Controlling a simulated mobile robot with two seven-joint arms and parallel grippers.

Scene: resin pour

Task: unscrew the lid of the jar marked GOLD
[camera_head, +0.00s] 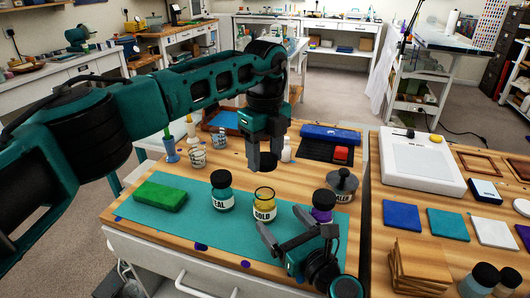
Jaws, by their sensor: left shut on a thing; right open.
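The jar marked GOLD (264,207) stands upright on the teal mat (140,222). Its top is uncovered and yellow shows inside. My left gripper (264,151) is above it, shut on a dark lid (264,163), which is clear of the jar's rim. My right gripper (280,220) is open, low over the mat, with its fingers pointing toward the GOLD jar at its lower right. I cannot tell if either finger touches the jar.
A jar marked TEAL (221,199) with a dark lid stands left of the GOLD jar. A purple jar (322,213) and a grey lidded pot (342,184) stand to the right. A green block (159,197) lies on the mat's left part. Cups (197,157) stand behind.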

